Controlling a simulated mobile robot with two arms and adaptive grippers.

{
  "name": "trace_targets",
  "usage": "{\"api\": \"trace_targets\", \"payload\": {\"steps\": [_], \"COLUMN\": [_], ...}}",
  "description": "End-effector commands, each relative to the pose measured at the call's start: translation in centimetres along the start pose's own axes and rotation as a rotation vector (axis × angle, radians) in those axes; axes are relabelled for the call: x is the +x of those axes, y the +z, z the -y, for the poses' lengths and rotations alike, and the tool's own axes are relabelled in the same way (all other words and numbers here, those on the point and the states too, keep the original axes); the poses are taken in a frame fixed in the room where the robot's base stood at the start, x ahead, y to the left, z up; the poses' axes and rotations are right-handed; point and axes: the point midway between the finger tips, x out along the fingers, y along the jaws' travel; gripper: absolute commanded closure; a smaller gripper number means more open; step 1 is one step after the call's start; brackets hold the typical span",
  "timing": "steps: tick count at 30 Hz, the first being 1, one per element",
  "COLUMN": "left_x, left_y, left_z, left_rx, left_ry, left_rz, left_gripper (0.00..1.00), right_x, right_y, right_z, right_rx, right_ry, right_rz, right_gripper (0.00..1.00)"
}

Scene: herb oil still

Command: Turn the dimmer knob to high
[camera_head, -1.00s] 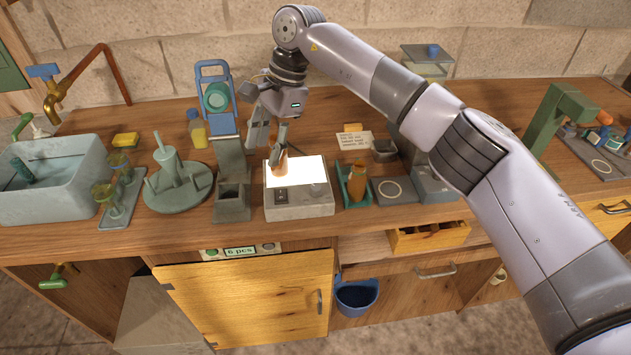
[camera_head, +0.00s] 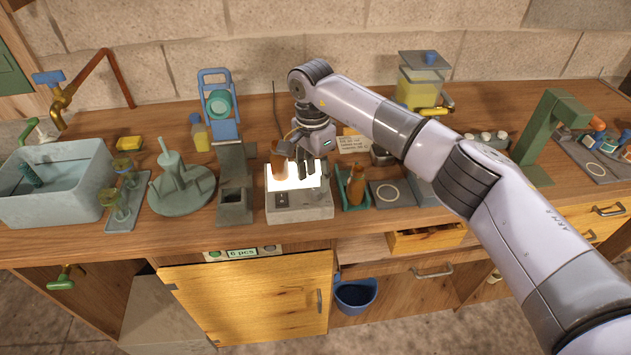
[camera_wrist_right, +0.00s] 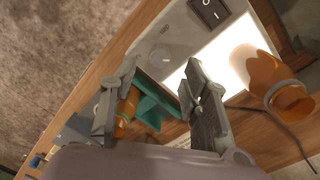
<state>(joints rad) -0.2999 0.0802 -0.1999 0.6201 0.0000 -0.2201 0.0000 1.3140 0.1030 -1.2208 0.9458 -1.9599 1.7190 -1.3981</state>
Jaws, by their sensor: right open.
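The light box (camera_head: 300,208) stands on the bench with its top panel glowing white. Its dimmer knob (camera_head: 315,191) is a small grey round knob at the front right, beside a dark rocker switch (camera_head: 281,197). The knob also shows in the right wrist view (camera_wrist_right: 160,53), where it appears between the fingertips. My right gripper (camera_head: 307,170) is open and empty over the right part of the box, fingers pointing down. I cannot tell how far above the knob the fingertips are. The knob's pointer mark is too small to read. My left gripper is not in view.
An amber bottle (camera_wrist_right: 283,90) stands on the glowing panel, close beside the right gripper. Another amber bottle (camera_head: 356,185) sits in a green holder (camera_head: 346,205) just right of the box. A grey stand (camera_head: 234,208) is close on the left. The bench front edge is clear.

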Motion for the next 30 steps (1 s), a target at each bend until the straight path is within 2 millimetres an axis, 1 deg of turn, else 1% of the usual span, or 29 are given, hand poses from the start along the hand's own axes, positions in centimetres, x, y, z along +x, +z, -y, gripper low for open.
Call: {"api": "trace_targets", "payload": {"steps": [1, 3, 6, 9, 19, 30], "left_x": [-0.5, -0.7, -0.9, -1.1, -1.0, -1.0], "left_y": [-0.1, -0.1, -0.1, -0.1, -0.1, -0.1], "left_z": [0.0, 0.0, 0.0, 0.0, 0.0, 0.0], "left_rx": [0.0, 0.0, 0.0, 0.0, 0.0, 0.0], "left_ry": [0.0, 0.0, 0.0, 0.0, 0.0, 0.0], "left_rz": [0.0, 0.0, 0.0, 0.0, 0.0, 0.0], "left_gripper": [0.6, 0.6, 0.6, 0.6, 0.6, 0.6], "right_x": [0.8, 1.8, 3.0, 3.6, 4.0, 3.9], "right_y": [0.1, 0.1, 0.0, 0.0, 0.0, 0.0], "right_z": [-0.1, -0.1, 0.0, 0.0, 0.0, 0.0], "right_rx": [0.0, 0.001, 0.001, 0.0, -0.001, 0.0], "right_ry": [0.004, 0.002, 0.001, 0.001, 0.0, 0.0], "right_rz": [0.003, 0.002, 0.001, 0.001, 0.0, 0.0], "right_gripper": [0.57, 0.57, 0.57, 0.57, 0.58, 0.83]}}
